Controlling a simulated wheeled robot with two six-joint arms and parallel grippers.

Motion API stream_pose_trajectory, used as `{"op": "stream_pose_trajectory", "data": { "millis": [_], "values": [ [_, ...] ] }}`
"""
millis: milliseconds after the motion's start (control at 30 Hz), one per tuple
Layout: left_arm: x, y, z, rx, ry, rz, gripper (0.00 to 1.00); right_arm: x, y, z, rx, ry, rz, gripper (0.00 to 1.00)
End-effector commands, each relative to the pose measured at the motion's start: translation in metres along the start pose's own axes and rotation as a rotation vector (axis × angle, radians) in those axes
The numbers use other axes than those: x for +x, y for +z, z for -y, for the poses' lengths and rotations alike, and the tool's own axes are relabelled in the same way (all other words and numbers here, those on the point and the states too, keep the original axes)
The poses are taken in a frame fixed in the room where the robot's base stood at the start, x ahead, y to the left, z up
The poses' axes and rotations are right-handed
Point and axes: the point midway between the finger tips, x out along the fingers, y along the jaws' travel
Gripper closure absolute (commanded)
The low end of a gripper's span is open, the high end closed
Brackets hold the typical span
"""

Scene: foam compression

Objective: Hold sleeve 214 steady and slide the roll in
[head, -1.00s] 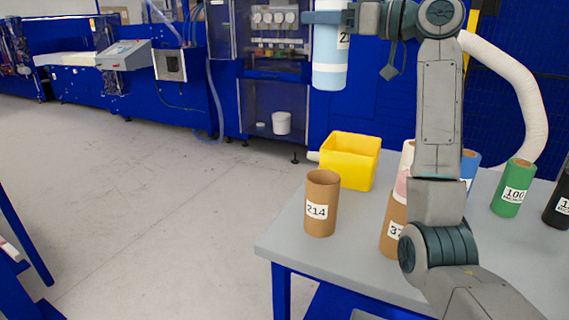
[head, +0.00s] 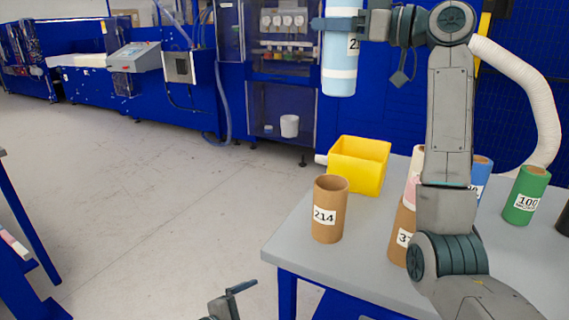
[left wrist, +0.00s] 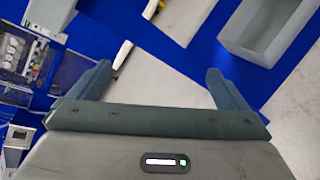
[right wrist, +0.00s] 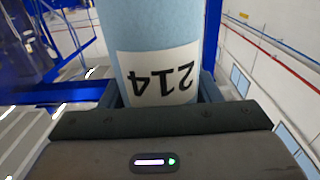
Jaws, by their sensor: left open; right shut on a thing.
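Sleeve 214 (head: 330,209) is a brown cardboard tube with a white label, standing upright and open-topped near the table's left edge in the head view. My right gripper (head: 340,22) is shut on a light blue roll (head: 339,75) with white bands, held upright high above the table. In the right wrist view the roll's label (right wrist: 160,75) reads 214 upside down, between the fingers. My left gripper (head: 230,292) shows only in part at the bottom of the head view, well below and left of the sleeve. Its fingers are apart and empty in the left wrist view (left wrist: 160,80).
A yellow bin (head: 358,165) stands behind the sleeve on the grey table (head: 300,245). Another brown sleeve (head: 398,240), a blue tube (head: 481,175) and a green tube labelled 100 (head: 525,195) stand to the right, partly behind my right arm. Open floor lies left of the table.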

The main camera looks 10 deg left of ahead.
Motion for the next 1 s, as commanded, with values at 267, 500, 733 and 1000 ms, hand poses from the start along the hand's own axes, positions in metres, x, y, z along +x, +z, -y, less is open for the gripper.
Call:
{"op": "stream_pose_trajectory", "data": {
  "millis": [267,500,733,1000],
  "values": [
    [-0.022,0.091,-0.099,-0.406,0.139,0.303,0.03,0.0,0.0,0.0,0.0,0.0,0.0,0.65],
    [0.021,0.104,-0.138,-0.684,-0.008,0.374,0.03,0.0,0.0,0.0,0.0,0.0,0.0,0.66],
    [0.041,0.119,-0.164,-0.857,-0.116,0.408,0.03,0.0,0.0,0.0,0.0,0.0,0.0,0.66],
    [0.06,0.13,-0.17,-0.898,-0.142,0.416,0.03,0.0,0.0,0.0,0.0,0.0,0.0,0.66]
  ]
}}
